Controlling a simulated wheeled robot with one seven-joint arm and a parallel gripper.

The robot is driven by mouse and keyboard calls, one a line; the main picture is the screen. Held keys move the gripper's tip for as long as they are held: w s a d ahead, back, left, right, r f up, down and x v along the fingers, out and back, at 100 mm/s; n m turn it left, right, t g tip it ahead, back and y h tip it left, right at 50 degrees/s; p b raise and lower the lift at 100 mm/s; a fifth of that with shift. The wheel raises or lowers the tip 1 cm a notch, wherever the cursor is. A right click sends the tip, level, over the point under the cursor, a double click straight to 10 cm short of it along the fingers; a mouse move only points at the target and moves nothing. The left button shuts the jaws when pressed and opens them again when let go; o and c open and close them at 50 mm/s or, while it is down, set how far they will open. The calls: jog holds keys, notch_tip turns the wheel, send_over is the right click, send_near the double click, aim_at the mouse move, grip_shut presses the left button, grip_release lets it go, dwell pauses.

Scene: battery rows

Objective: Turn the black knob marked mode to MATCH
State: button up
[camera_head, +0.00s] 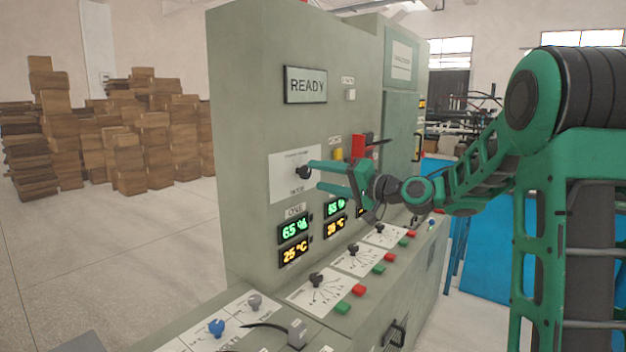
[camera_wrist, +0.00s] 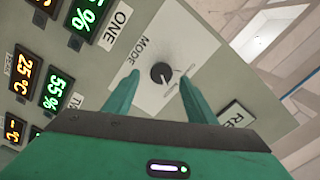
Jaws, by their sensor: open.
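The black mode knob (camera_head: 303,172) sits on a white plate (camera_head: 284,192) on the upright face of the grey-green cabinet. In the wrist view the knob (camera_wrist: 160,73) is round and dark, beside the word MODE, with small markings too blurred to read. I cannot tell which marking it points to. My green gripper (camera_head: 313,175) is in front of the plate with its two fingers apart and nothing held. In the wrist view the fingers (camera_wrist: 162,75) appear on either side of the knob. Whether they touch it is not clear.
The READY display (camera_head: 306,84) is above the plate, and lit readouts (camera_head: 293,231) are below. A red block with a black lever (camera_head: 359,146) is to the right. The sloping desk below carries knobs, including a blue one (camera_head: 216,327), and red and green buttons.

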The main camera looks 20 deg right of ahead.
jog(key=v, duration=0.7)
jog(key=shift+s+d, duration=0.25)
jog(key=s+d+f+n+g+h, duration=0.25)
jog(key=s+f+g+h, duration=0.45)
jog(key=s+f, duration=0.85)
jog(key=s+d+f+m+g+h, duration=0.1)
jog(key=s+d+f+g, duration=0.1)
jog(key=s, duration=0.6)
jog(key=s+d+f+m+g+h, duration=0.1)
jog(key=s+d+f+g, duration=0.1)
jog(key=s, duration=0.6)
jog(key=s+d+f+m+g+h, duration=0.1)
jog(key=s+d+f+m+g, duration=0.1)
jog(key=s, duration=0.7)
jog(key=shift+d+f+g, duration=0.45)
jog(key=shift+d+g, duration=0.25)
jog(key=shift+g, duration=0.2)
